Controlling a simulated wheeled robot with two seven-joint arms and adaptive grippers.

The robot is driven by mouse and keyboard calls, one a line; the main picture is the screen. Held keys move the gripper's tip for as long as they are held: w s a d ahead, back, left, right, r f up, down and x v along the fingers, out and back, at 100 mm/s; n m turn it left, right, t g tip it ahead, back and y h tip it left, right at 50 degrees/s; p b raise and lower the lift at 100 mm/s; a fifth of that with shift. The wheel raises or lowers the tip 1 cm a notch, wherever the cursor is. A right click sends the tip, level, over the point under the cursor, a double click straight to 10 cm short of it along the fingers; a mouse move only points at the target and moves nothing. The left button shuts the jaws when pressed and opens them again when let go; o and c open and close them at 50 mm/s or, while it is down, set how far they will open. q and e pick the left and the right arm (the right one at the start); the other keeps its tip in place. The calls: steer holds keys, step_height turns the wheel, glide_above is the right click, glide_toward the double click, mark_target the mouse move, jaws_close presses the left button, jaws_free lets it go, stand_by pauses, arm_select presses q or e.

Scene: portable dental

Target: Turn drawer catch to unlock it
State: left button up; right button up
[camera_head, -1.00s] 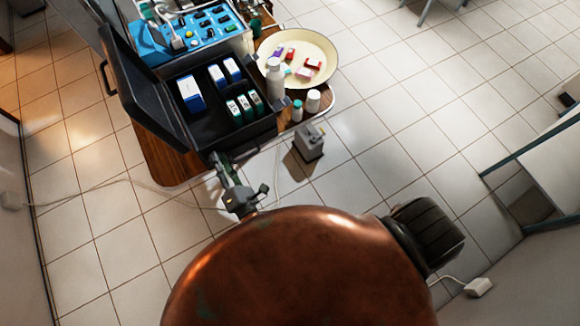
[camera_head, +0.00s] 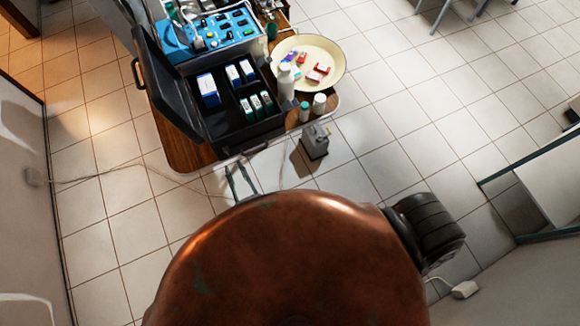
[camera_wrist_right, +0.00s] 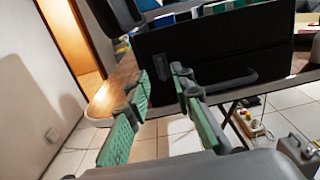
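The open black case (camera_head: 243,134) stands on the wooden table. Its dark front wall also shows in the right wrist view (camera_wrist_right: 225,58), with a handle on it (camera_wrist_right: 235,82). A small dark catch-like piece (camera_wrist_right: 162,67) sits on that front near its left edge; which way it is turned is too dark to tell. My right gripper (camera_wrist_right: 160,80) is open and empty, its green-padded fingers apart just in front of the case, below the catch. In the head view the same gripper (camera_head: 235,172) shows below the case's front edge. My left gripper is not in view.
White and blue boxes lie in the case. A cream tray (camera_head: 330,85) with small packets and a white bottle (camera_head: 286,82) stand to its right. A grey device (camera_head: 314,142) stands right of the gripper. A cable (camera_head: 110,171) runs leftward; tiled floor lies around.

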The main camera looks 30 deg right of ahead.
steer(key=s+d+f+m+g, duration=0.3)
steer(key=d+f+m, duration=0.1)
steer(key=f, duration=0.7)
steer(key=s+d+f+m+g+h+b, duration=0.1)
steer(key=s+d+f+m+g, duration=0.1)
steer(key=d+f, duration=0.5)
steer(key=s+d+f+m+g, duration=0.3)
steer(key=d+f+m+g, duration=0.1)
steer(key=f, duration=1.2)
steer(key=shift+s+d+f+m+g+h+b, duration=0.3)
steer(key=shift+d+m, duration=0.45)
steer(key=shift+m, duration=0.25)
steer(key=shift+s, duration=0.1)
